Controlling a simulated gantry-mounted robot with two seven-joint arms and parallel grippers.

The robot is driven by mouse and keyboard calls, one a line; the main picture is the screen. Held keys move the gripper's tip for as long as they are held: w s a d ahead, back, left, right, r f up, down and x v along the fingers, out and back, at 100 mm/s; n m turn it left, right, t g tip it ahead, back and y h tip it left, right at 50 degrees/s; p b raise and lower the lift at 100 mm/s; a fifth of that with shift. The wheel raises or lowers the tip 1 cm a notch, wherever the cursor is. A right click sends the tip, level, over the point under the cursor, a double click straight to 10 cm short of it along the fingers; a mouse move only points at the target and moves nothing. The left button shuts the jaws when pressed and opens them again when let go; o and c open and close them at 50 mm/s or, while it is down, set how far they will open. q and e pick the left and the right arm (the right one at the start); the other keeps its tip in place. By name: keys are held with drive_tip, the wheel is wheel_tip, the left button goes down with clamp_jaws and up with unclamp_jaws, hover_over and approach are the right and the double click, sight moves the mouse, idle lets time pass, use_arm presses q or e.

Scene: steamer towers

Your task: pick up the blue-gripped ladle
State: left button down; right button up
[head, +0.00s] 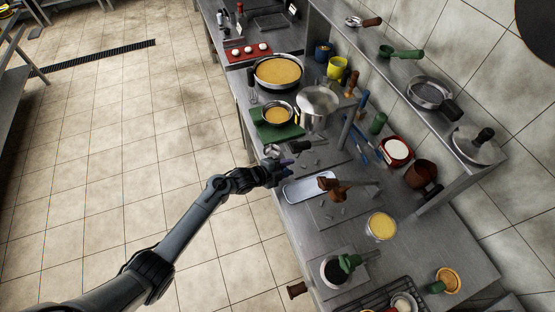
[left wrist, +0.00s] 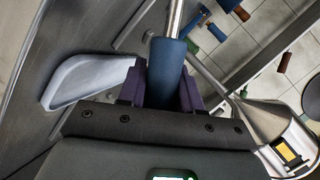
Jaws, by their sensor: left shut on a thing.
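My left gripper (head: 284,168) is above the near edge of the steel counter, beside the pale tray (head: 299,192). In the left wrist view, the gripper (left wrist: 162,88) is shut around the blue grip of the ladle (left wrist: 167,66), one dark finger on each side. The ladle's metal shaft runs up out of the frame there. A small silver shape just beyond the gripper in the head view looks like its bowl (head: 272,150), but it is too small to be sure. My right gripper is not in view.
A steel pot (head: 317,104) and a pan of yellow food (head: 278,71) stand farther back. Brown-handled utensils (head: 340,187) are right of the tray. A yellow-filled container (head: 381,226) stands nearer. A wall shelf (head: 440,120) overhangs the right side.

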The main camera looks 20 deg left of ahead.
use_arm(q)
drive_tip(key=shift+r, duration=0.2)
drive_tip(key=shift+r, duration=0.55)
drive_tip(key=s+a+r, duration=0.1)
drive_tip(key=s+a, duration=0.4)
drive_tip(key=s, duration=0.2)
drive_tip(key=s+a+r, duration=0.1)
drive_tip(key=s+a, duration=0.3)
drive_tip(key=s, duration=0.4)
drive_tip(key=shift+a+b, duration=0.35)
drive_tip(key=shift+b, duration=0.1)
drive_tip(key=shift+s, duration=0.1)
